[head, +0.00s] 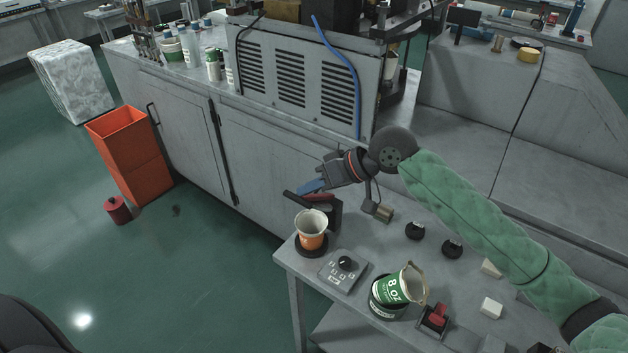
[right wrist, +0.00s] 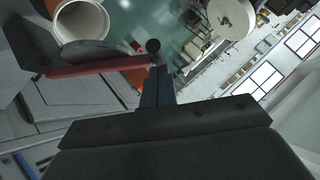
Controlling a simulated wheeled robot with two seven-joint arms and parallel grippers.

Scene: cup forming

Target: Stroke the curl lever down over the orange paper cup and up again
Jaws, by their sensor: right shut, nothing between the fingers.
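The orange paper cup (head: 312,241) stands upright on a round black base at the table's near left corner, its pale rim facing up. Its open mouth also shows in the right wrist view (right wrist: 82,20). The curl lever, a red bar (head: 321,197) on a black stand, is raised behind and above the cup. In the right wrist view the red lever (right wrist: 100,67) ends in a dark knob near my fingertips. My right gripper (head: 311,187) is shut with nothing between its blue fingers, close to the lever; whether they touch it is unclear. My left gripper is out of view.
A control box with a black knob (head: 343,270) stands right of the cup. A tilted green 8 OZ cup (head: 392,289) sits in a dark holder, near a red switch (head: 437,316). An orange bin (head: 130,155) stands on the floor left.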

